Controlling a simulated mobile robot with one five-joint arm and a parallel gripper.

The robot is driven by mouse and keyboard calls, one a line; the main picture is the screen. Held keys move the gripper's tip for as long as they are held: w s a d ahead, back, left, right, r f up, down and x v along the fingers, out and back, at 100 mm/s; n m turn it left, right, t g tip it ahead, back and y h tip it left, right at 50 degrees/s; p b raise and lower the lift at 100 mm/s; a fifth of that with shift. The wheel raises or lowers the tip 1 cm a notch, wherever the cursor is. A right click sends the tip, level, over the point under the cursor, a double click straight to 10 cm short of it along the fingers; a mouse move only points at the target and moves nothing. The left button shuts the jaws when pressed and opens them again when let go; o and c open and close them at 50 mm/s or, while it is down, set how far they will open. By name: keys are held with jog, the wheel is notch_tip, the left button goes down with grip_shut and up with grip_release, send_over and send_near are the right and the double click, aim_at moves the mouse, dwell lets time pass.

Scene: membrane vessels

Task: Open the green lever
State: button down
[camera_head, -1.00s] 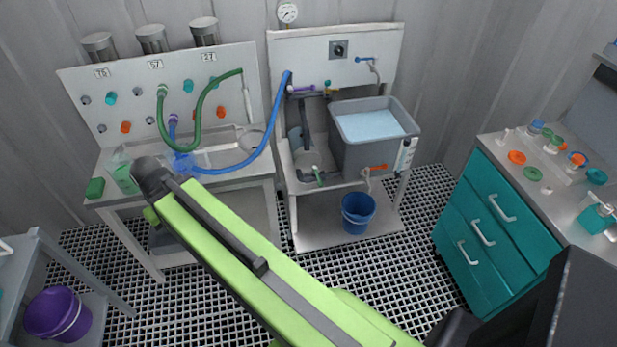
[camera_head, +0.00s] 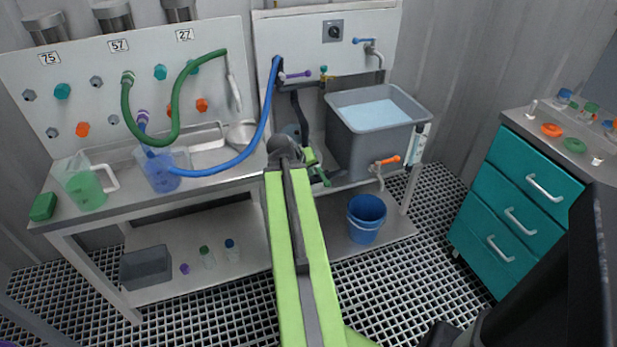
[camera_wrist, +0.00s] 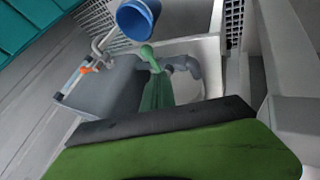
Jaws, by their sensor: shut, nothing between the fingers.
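The green lever (camera_head: 321,176) sits low on the grey pipework left of the grey tub, partly hidden behind my arm's end in the head view. In the wrist view the green lever (camera_wrist: 148,55) shows with a rounded end, beside the grey pipe (camera_wrist: 185,66). My gripper (camera_head: 310,156) is just above and left of the lever in the head view, shut and empty. Its tips are hard to make out, and I cannot tell whether it touches the lever.
The grey tub (camera_head: 372,150) of water has an orange lever (camera_head: 387,160) at its lower front. A blue bucket (camera_head: 366,219) stands on the shelf below. A blue hose (camera_head: 262,130) hangs left of my arm. Teal drawers (camera_head: 515,205) stand at the right.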

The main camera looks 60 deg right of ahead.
aim_at(322, 175)
jog(key=b+x, duration=0.7)
jog(key=x, duration=0.2)
jog(key=shift+f, duration=0.15)
jog(key=shift+w+a, duration=0.1)
